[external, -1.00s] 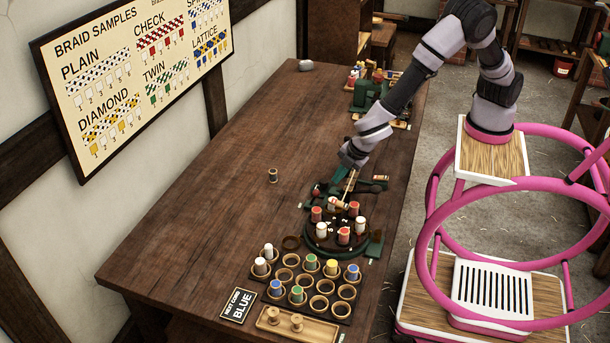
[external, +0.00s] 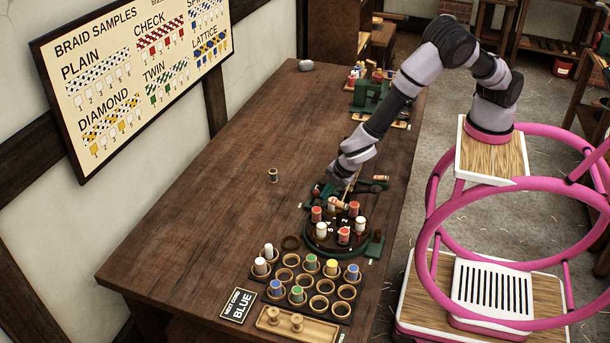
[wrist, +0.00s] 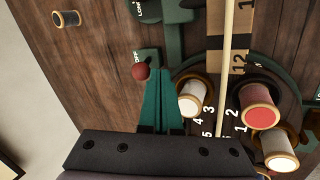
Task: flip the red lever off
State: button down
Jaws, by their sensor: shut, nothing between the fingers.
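The red lever shows as a round red knob (wrist: 141,72) in the wrist view, by a small green plate (wrist: 147,55) with a partly hidden label that seems to read OFF. My gripper (wrist: 161,72) has its two green fingers together, empty, pointing to just right of the knob. The gap between knob and fingers is very small; I cannot tell whether they touch. In the external view my gripper (external: 331,184) is low over the green braiding machine (external: 311,238), at its far left side. The lever is too small to make out clearly there.
Red and white bobbins (wrist: 261,106) stand on the machine's numbered disc, right of my fingers. A pale cord (wrist: 228,50) runs upward beside them.

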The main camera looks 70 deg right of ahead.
aim_at(314, 192)
jog(key=shift+w+r, duration=0.1)
jog(key=shift+w+r+g, duration=0.1)
jog(key=shift+w+g, duration=0.05)
jog(key=shift+g, duration=0.15)
jog(key=shift+w+r, duration=0.1)
jog(key=shift+w, duration=0.05)
jog(key=shift+w+r+g, duration=0.2)
jog(key=shift+w+g, duration=0.25)
jog(key=shift+g, duration=0.35)
jog(key=shift+w+r+g, duration=0.25)
jog(key=shift+w+g, duration=0.5)
jog(key=shift+g, duration=0.15)
jog(key=shift+w+r, duration=0.15)
jog(key=shift+w, duration=0.3)
jog(key=shift+w+r, duration=0.1)
jog(key=shift+w, duration=1.2)
jog(key=shift+r, duration=0.1)
